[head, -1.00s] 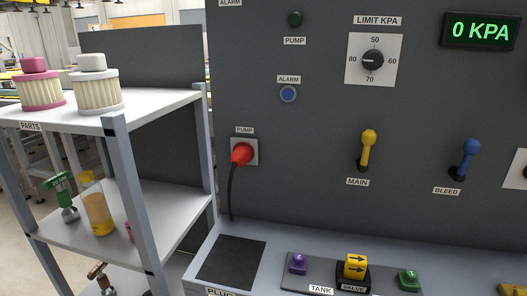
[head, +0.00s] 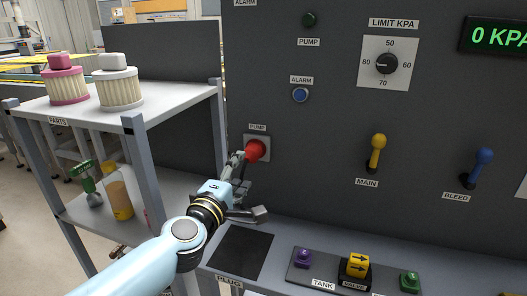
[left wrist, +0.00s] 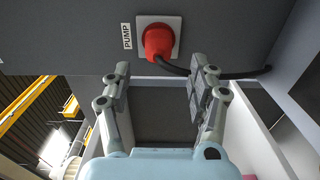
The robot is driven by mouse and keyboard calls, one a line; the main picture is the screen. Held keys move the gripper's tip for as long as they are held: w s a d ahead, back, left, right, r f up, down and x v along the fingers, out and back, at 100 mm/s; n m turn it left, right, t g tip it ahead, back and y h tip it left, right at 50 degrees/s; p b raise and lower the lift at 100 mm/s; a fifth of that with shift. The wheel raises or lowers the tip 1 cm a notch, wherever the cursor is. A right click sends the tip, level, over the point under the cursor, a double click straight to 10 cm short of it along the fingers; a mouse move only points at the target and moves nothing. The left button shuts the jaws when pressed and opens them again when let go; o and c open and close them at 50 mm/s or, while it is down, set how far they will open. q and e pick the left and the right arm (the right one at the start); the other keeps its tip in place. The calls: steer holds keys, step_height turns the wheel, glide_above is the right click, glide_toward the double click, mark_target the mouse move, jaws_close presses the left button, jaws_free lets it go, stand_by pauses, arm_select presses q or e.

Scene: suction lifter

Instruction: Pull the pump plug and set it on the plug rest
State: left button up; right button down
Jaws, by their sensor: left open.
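The red pump plug (head: 256,150) sits in its socket on the dark panel under the PUMP label. In the left wrist view the plug (left wrist: 157,41) shows in a light socket plate (left wrist: 172,22), with its black cable (left wrist: 235,74) running off to the right. My left gripper (head: 247,183) is in front of the panel, just below and left of the plug. In the left wrist view its fingers (left wrist: 159,72) are spread and empty, short of the plug. My right gripper is not in view.
A parts shelf (head: 171,110) stands at the left with a pink-topped filter (head: 68,82), a white-topped filter (head: 120,88) and a yellow bottle (head: 118,192). The yellow main lever (head: 377,150), blue bleed lever (head: 481,166) and valve block (head: 358,264) are to the right.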

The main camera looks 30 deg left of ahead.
mark_target(252, 154)
arm_select(q)
steer(key=shift+w+a+r, duration=0.1)
steer(key=shift+w, duration=0.05)
steer(key=shift+b+x, duration=0.6)
steer(key=shift+x, duration=3.85)
jaws_close()
